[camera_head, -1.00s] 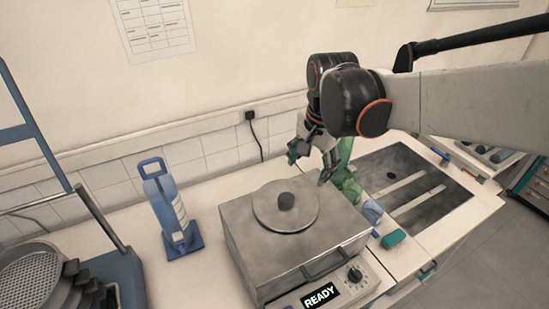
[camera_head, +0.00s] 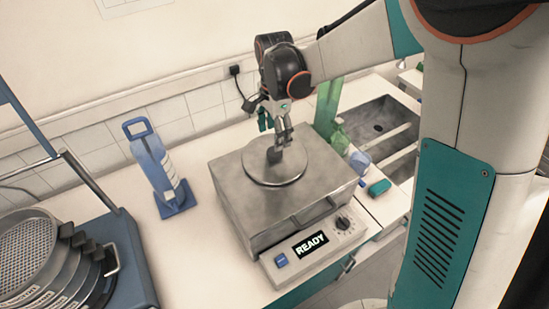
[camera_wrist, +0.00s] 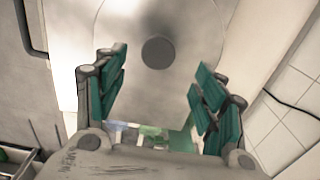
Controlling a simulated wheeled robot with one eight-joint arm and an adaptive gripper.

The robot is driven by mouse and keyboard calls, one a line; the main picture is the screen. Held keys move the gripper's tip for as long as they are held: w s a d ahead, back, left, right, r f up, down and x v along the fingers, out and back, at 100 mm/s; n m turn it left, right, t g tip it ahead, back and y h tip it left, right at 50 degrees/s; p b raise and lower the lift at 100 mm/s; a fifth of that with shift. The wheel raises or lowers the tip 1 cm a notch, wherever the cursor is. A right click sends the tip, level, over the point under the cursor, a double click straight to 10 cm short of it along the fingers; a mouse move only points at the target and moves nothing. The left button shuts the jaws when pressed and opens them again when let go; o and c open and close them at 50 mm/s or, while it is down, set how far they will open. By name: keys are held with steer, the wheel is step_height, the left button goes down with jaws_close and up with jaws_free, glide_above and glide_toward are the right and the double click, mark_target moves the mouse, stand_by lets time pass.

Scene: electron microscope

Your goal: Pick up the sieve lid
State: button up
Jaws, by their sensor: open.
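The sieve lid (camera_head: 291,172) is a round grey disc with a dark knob (camera_head: 274,155). It lies flat on top of a grey metal box (camera_head: 235,190). My gripper (camera_head: 275,133) is open and points down just above and behind the knob in the head view. In the wrist view the lid (camera_wrist: 120,30) fills the upper middle. Its round knob (camera_wrist: 158,52) shows between the lines of the two green-padded fingers, a little beyond the tips of my gripper (camera_wrist: 158,85). Nothing is held. Whether a finger touches the knob cannot be told.
A control panel (camera_head: 311,243) reading READY is on the box's front. A blue-handled bottle stand (camera_head: 160,170) is on the left. Stacked sieves (camera_head: 45,260) are at the lower left. Green and blue items (camera_head: 378,187) and a sink (camera_head: 385,120) are on the right.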

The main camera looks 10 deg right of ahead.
mark_target(275, 155)
steer(key=shift+f+b, duration=1)
steer(key=shift+f, duration=2.45)
steer(key=shift+s, duration=0.1)
steer(key=shift+c, duration=0.3)
steer(key=c, duration=1.2)
